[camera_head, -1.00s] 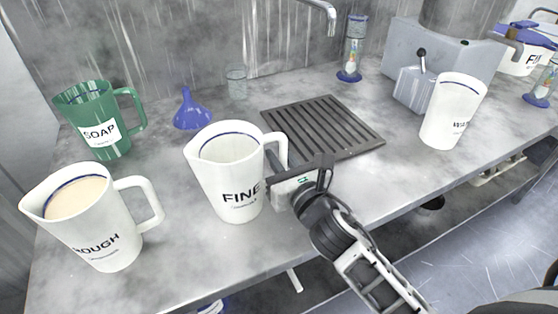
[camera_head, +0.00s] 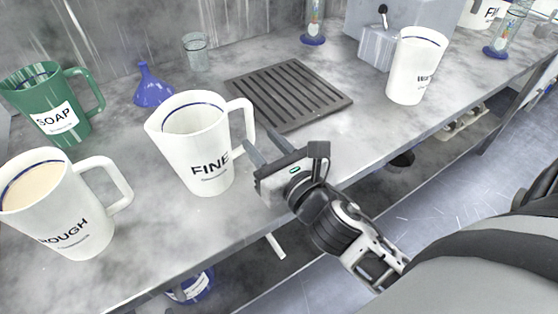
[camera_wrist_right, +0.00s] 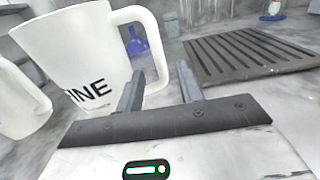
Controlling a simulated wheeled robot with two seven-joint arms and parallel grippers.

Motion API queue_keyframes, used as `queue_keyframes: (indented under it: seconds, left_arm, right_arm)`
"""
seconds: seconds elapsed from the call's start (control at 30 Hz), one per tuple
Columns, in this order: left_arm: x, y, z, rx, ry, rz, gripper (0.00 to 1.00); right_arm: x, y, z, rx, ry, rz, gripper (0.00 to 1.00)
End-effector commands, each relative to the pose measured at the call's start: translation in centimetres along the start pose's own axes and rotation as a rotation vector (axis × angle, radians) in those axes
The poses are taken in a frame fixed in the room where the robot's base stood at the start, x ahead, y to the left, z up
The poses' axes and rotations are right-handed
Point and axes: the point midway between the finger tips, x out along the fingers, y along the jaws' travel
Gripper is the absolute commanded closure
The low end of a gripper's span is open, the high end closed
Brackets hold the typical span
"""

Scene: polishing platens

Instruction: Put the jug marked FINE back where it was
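The white jug marked FINE (camera_head: 195,150) stands upright on the counter, its handle (camera_head: 246,118) towards my right gripper. It also shows at the left of the right wrist view (camera_wrist_right: 75,55), its label partly cut off. My right gripper (camera_head: 262,143) is just right of the handle, with its two fingers apart and nothing held. In the right wrist view the open fingers (camera_wrist_right: 160,72) point towards the handle, which passes close by the left finger. I cannot tell whether they touch. My left gripper is in no view.
A full white ROUGH jug (camera_head: 68,215) and a green SOAP jug (camera_head: 55,110) stand left. A blue funnel (camera_head: 152,90) and a glass (camera_head: 197,55) are behind. A dark slatted grate (camera_head: 290,92) lies behind the gripper; a white jug (camera_head: 416,68) stands further right. The counter's front edge is close.

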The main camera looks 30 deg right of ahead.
Motion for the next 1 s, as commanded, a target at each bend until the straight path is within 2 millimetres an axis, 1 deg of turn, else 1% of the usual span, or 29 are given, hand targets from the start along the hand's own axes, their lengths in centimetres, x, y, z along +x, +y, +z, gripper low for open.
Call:
queue_keyframes:
  seconds: [0.03,0.1,0.2,0.3,0.47,1.0]
  left_arm:
    - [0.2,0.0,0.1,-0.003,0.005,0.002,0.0]
    - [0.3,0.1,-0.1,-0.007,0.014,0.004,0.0]
    - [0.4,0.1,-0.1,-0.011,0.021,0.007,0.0]
    - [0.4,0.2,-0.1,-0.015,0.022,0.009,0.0]
    - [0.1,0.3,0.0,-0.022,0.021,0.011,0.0]
    - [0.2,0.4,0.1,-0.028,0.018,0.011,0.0]
  right_arm:
    - [-1.2,0.0,-0.4,0.001,0.004,0.0,0.63]
    - [-2.5,0.0,-0.3,0.001,0.003,-0.001,0.63]
    - [-3.9,0.0,-0.3,0.001,0.002,-0.001,0.63]
    - [-4.8,0.0,-0.2,0.001,0.001,-0.001,0.63]
    - [-5.3,0.0,0.0,0.0,0.0,-0.001,0.63]
    - [-5.3,0.0,0.0,0.0,0.0,-0.001,0.63]
